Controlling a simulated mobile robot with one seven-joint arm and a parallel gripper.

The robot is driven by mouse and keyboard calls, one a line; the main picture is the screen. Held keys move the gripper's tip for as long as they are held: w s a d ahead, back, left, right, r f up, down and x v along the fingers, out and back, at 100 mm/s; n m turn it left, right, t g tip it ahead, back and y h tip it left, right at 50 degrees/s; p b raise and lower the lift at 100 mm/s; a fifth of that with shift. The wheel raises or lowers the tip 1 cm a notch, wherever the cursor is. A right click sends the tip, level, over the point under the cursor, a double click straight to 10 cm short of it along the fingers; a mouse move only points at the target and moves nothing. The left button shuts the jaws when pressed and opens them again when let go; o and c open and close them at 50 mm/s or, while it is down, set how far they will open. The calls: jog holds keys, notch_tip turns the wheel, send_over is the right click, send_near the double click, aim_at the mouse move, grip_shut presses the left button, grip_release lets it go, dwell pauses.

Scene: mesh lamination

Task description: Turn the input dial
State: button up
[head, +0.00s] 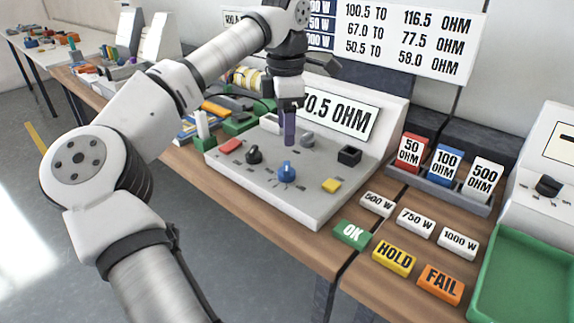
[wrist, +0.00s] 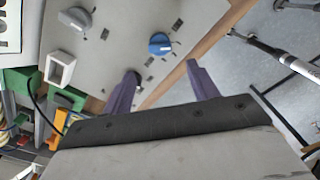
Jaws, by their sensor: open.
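The grey console (head: 270,203) carries a blue dial (head: 287,171), a black dial (head: 254,154) and a grey dial (head: 307,139). I cannot tell which is the input dial. My gripper (head: 289,142) points down above the console's middle, with its purple fingers near the dials. In the wrist view the fingers of my gripper (wrist: 161,72) are apart with nothing between them. The blue dial (wrist: 160,43) shows just beyond the gap. The grey dial (wrist: 75,18) is farther left. The black dial is mostly hidden behind the left finger.
The console also has a red button (head: 231,146), a yellow button (head: 331,186) and a black square part (head: 349,156). Its display (head: 341,116) reads partly "0.5 OHM". OK, HOLD and FAIL blocks, wattage tags and a green tray (head: 520,275) lie at the right.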

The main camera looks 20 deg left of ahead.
aim_at(287, 165)
notch_tip(287, 165, down, 10)
jog(key=shift+f, duration=0.25)
jog(key=c, duration=0.9)
